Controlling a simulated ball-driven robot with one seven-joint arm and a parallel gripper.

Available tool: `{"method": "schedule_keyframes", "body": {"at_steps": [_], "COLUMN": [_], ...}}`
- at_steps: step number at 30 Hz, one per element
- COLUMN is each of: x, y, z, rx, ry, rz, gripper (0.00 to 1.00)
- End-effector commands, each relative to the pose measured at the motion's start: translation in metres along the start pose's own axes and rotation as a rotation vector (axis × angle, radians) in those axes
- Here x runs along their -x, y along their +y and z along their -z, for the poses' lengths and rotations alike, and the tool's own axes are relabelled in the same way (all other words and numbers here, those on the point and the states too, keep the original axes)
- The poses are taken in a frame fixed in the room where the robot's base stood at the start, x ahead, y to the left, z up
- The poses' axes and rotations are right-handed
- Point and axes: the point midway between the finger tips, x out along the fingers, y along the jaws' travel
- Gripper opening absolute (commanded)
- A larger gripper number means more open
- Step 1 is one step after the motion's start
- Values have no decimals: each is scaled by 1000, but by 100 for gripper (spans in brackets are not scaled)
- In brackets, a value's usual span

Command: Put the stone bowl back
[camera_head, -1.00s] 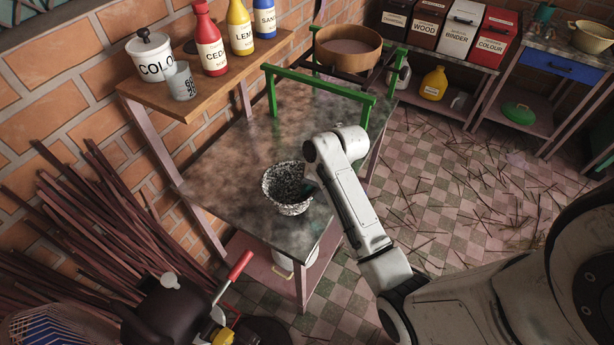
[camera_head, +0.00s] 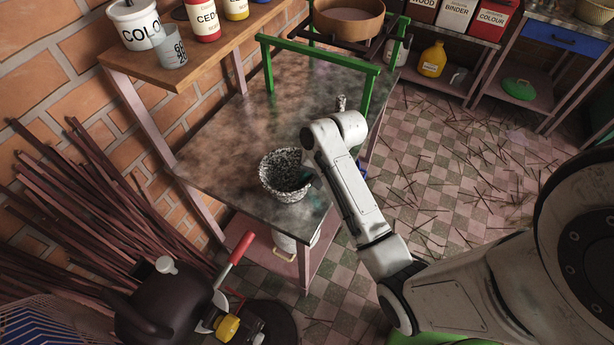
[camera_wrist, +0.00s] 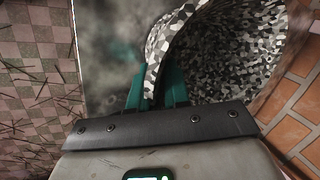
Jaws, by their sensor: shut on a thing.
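The stone bowl (camera_head: 283,172) is speckled black and white and sits at or just above the grey table top (camera_head: 215,160), near its front right part; I cannot tell whether it touches. It looks upright, with its mouth up. In the wrist view the bowl's wall (camera_wrist: 166,45) runs between the teal fingers of my gripper (camera_wrist: 153,95). My gripper is shut on the bowl's rim. In the head view the fingers (camera_head: 307,174) are mostly hidden by my arm and the rim.
A green frame (camera_head: 320,54) holding a round brown sieve (camera_head: 347,20) stands at the back of the table. A wooden shelf (camera_head: 190,62) with labelled containers is on the left. Dark sticks (camera_head: 85,215) lean at lower left. The table's left part is bare.

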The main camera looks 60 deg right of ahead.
Motion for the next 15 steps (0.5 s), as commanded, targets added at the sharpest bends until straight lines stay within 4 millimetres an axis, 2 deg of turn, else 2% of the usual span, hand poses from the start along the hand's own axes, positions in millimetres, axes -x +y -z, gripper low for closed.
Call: {"method": "schedule_keyframes", "body": {"at_steps": [6, 7, 15], "x": [0, -2, -2], "y": [-2, 1, 0], "z": [1, 0, 0], "rx": [2, 1, 1], "ry": [4, -1, -1], "rz": [4, -1, 0], "gripper": [0, 18, 42]}}
